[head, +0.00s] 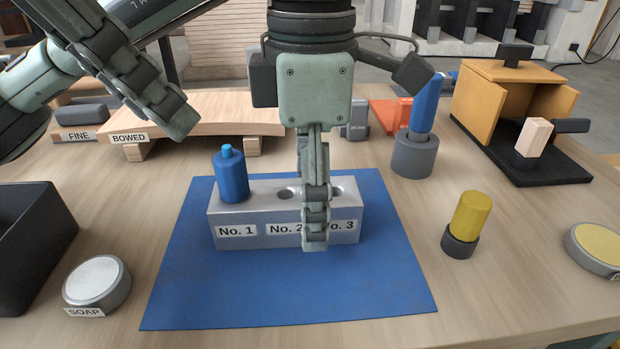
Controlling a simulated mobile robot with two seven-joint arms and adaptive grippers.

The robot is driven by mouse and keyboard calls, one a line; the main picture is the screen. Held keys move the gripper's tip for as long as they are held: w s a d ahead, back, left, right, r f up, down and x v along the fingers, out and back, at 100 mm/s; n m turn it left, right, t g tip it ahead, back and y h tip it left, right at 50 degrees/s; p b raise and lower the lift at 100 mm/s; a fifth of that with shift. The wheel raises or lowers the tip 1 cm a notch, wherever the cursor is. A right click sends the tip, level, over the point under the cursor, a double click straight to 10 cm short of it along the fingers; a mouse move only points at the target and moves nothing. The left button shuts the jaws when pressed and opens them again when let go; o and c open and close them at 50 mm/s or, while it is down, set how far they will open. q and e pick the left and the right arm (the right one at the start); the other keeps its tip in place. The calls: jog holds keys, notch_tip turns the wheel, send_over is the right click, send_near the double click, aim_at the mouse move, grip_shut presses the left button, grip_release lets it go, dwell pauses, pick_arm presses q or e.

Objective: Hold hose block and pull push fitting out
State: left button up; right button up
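The grey hose block (262,215), with labels No. 1, No. 2 and part of No. 3 showing, sits on a blue mat (200,290). A blue fitting (231,176) with a lighter blue tip stands upright at No. 1. The hole at No. 2 looks empty; the No. 3 hole is partly covered. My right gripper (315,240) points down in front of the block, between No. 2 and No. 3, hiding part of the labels. Its fingers are edge-on, so opening and contact are unclear. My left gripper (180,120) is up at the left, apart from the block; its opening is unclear.
A blue piece (425,104) stands in a grey holder at the right, with a yellow cylinder (471,214) nearer. An orange cabinet (485,95) is at back right. A soap tin (96,282) and black bin (35,250) are at left. The mat's front is clear.

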pick_arm(q)
grip_shut()
grip_release()
dwell(0.4)
